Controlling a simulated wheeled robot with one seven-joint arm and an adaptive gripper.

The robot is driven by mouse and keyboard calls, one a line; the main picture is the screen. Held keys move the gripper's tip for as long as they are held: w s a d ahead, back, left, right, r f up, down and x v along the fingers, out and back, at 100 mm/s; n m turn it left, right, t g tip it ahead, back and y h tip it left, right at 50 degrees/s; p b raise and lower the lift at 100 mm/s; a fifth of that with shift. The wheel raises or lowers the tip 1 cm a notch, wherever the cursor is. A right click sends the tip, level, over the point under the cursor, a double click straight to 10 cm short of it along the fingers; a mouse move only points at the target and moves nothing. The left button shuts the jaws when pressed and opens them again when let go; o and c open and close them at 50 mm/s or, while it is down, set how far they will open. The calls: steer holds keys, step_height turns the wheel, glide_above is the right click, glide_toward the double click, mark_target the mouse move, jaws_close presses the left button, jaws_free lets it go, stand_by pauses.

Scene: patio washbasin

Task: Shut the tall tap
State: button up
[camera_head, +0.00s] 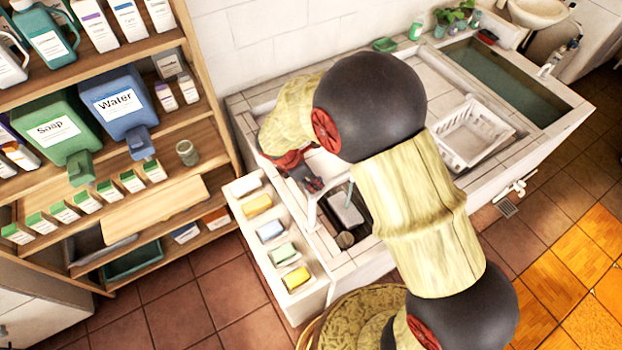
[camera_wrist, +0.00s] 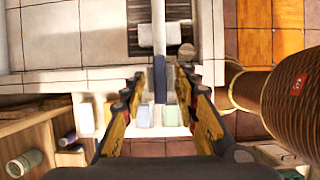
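The tall tap (camera_wrist: 159,35) shows in the wrist view as a pale upright bar with a dark blue-grey end piece (camera_wrist: 160,82). In the head view a pale curved part of the tap (camera_head: 326,203) stands at the near basin's left edge, partly behind my arm. My gripper (camera_wrist: 160,78) is open, its two fingers on either side of the dark end piece, with a narrow gap showing on each side. In the head view my gripper (camera_head: 308,180) is beside the tap, mostly hidden by my arm. Whether water runs cannot be told.
The near basin (camera_head: 361,222) holds a pale block and a round item. A ledge (camera_head: 262,238) with several coloured soap bars lies left of it. A wooden shelf (camera_head: 180,128) with jugs and bottles stands further left. A white basket (camera_head: 470,138) sits on the right of the counter.

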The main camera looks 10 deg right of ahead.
steer(key=shift+c, duration=1.2)
steer(key=c, duration=0.4)
jaws_close()
steer(key=shift+m, duration=0.4)
steer(key=m+g, duration=0.1)
steer(key=m, duration=0.1)
steer(key=shift+w+m+h+b, duration=0.15)
steer(key=shift+m+h+b, duration=0.15)
steer(key=shift+m, duration=0.1)
steer(key=m+g, duration=0.1)
steer(key=m, duration=0.2)
steer(key=shift+w+m+g, duration=0.1)
steer(key=shift+m+g, duration=0.3)
steer(key=m+g, duration=0.1)
steer(key=m, duration=0.1)
steer(key=m+g+y+b, duration=0.1)
steer(key=m, duration=0.2)
steer(key=shift+w+d, duration=0.1)
steer(key=m+y, duration=0.1)
steer(key=m, duration=0.1)
steer(key=m+g+b, duration=0.1)
steer(key=m, duration=0.2)
steer(key=shift+w+d+y, duration=0.1)
steer(key=shift+y, duration=0.3)
steer(key=shift+m, duration=0.4)
